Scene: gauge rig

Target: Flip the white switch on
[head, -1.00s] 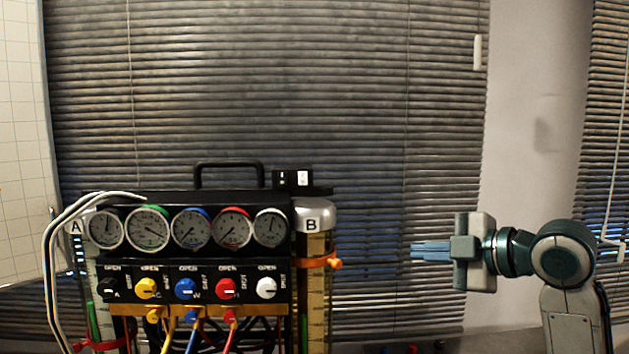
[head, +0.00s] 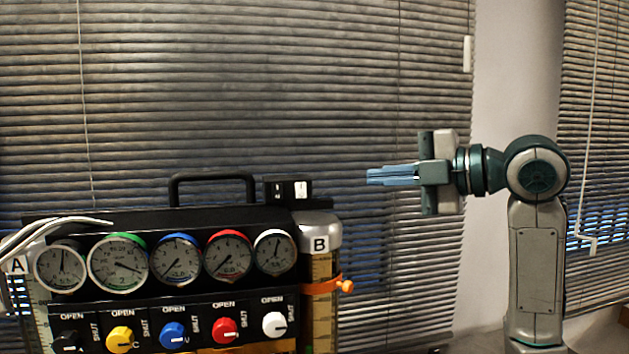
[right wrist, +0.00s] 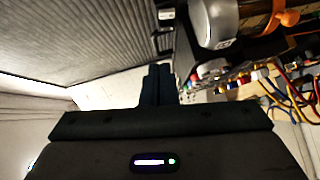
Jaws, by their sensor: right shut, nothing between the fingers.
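The white switch (head: 300,189) sits beside a black one in a small black box on top of the gauge rig (head: 232,216), at its right end. A small white patch that looks like the switch (right wrist: 166,14) shows at the top of the right wrist view. My right gripper (head: 369,177) is shut and empty. Its fingers point left in the head view, slightly above the switch's height and to its right, with a gap between. Its fingertips (right wrist: 158,68) also show in the right wrist view. My left gripper is not in view.
A black carry handle (head: 212,178) stands left of the switch box. Several round gauges and coloured knobs line the rig's front. A silver-topped cylinder marked B (head: 320,232) with an orange clamp (head: 345,286) stands below the switch. Blinds (head: 280,80) hang behind.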

